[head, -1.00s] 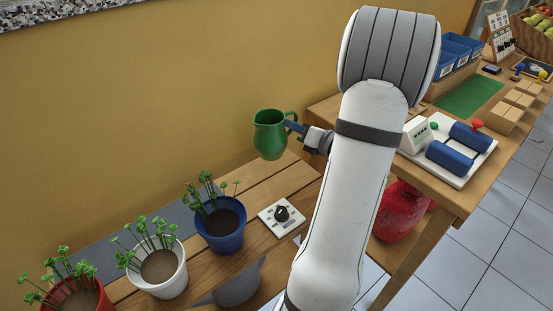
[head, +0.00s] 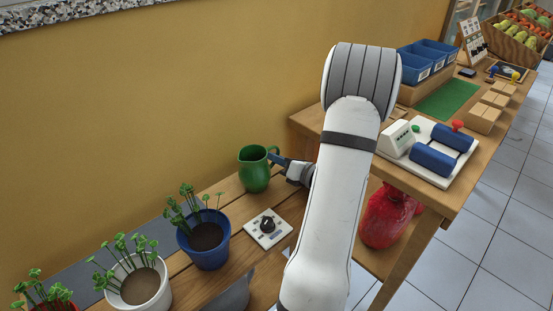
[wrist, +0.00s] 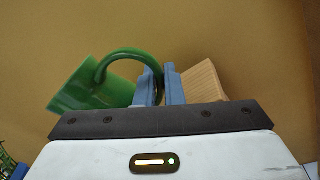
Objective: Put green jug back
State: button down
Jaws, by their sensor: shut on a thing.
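The green jug (head: 254,174) is upright at the far end of the low wooden bench (head: 232,190), close to the yellow wall. I cannot tell whether its base touches the planks or hangs just above them. My gripper (head: 275,158) comes from the right and is shut on the jug's handle. In the wrist view the handle of the jug (wrist: 95,85) loops between the two blue fingers (wrist: 159,84). The jug's body lies left of the fingers there.
A blue pot (head: 205,257) and a white pot (head: 158,295) of seedlings stand nearer on the bench, with a red pot partly in view. A dial panel (head: 268,229) lies right of the blue pot. A taller table (head: 420,185) with trays stands to the right.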

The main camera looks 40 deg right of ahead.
jog(key=c, duration=1.5)
grip_release()
jog(key=shift+c, duration=0.2)
jog(key=shift+r, duration=0.2)
jog(key=p+v, duration=0.1)
jog(key=v, duration=1.1)
